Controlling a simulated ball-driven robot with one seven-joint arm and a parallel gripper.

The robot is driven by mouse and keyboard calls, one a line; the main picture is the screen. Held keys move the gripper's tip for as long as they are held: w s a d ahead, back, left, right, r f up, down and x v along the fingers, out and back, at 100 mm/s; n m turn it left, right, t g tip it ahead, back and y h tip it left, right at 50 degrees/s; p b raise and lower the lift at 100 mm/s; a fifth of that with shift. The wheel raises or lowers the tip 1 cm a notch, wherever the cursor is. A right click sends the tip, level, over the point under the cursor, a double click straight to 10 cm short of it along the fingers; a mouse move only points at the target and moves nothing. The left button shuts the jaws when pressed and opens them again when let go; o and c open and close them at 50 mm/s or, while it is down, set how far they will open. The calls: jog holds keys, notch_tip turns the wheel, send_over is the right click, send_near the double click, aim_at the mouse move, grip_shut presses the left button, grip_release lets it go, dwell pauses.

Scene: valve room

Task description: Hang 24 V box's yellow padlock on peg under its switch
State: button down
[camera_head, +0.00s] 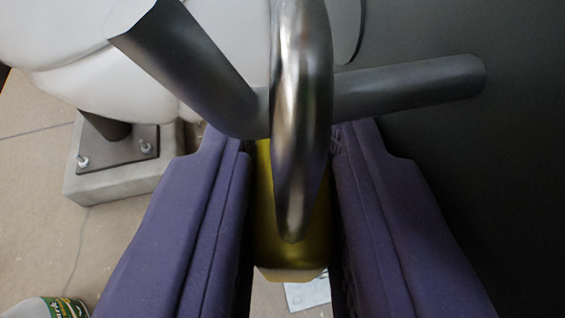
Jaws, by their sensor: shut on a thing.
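My gripper (292,185), with two purple padded fingers, is shut on the yellow padlock (263,215). The padlock's brass-yellow body sits between the fingers. Its thick steel shackle (302,90) rises toward the top of the view, seen nearly edge-on. A dark grey bent peg (410,88) comes out of the dark panel on the right and turns up to a free end at the upper left. The peg passes behind the near side of the shackle at its bend. The shackle's far side is hidden, so I cannot tell whether it encircles the peg. No switch is in view.
A dark grey panel face (480,170) fills the right side, close to my right finger. At the left are large white rounded shapes (110,75) and a bolted foot on a concrete block (120,185). A bottle with a green label (62,306) stands at the lower left.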

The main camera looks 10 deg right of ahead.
jog(key=shift+s+d+f, duration=0.15)
jog(key=shift+s+d, duration=0.05)
jog(key=shift+d, duration=0.05)
